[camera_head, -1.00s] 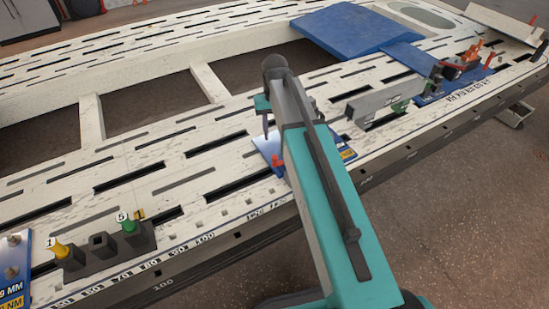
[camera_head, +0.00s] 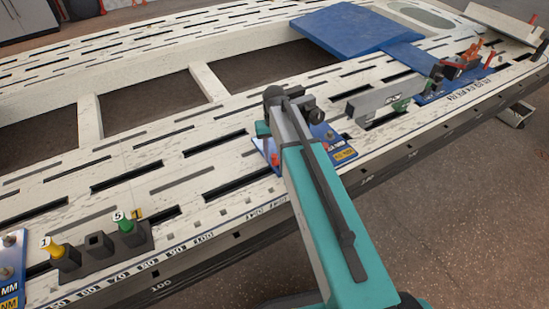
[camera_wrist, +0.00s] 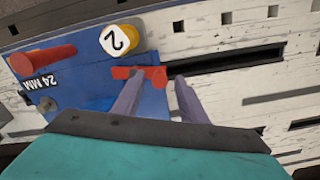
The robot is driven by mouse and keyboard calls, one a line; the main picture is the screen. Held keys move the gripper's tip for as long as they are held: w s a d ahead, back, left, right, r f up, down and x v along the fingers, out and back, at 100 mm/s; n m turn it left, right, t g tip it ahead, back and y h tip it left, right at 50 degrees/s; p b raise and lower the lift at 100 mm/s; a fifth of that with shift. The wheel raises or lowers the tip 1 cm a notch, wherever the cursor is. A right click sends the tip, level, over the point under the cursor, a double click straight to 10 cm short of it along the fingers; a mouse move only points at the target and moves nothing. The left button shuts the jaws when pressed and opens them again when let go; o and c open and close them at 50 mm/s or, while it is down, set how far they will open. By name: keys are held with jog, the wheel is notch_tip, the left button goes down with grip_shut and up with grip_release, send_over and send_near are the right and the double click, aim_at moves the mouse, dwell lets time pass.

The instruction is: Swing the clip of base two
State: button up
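Base two is a blue plate (camera_wrist: 98,85) with a "24 MM" label in the wrist view. A yellow peg (camera_wrist: 122,41) with a white cap marked 2 stands on it. The red clip (camera_wrist: 128,73) is a short bar near the plate's right edge, with a rounded end. My gripper (camera_wrist: 160,77) is open, its two fingers on either side of that end. I cannot tell whether they touch it. In the head view the blue plate (camera_head: 341,147) is partly hidden behind my arm, and the fingertips are hidden.
A red rod (camera_wrist: 45,59) lies on the plate's left side. In the head view, a dark block (camera_head: 100,252) with yellow and green pegs is at lower left, a grey bar (camera_head: 385,99) and another blue base (camera_head: 440,91) at right. The slotted white frame (camera_head: 160,150) surrounds them.

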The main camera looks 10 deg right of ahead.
jog(key=shift+f, duration=1.2)
grip_shut()
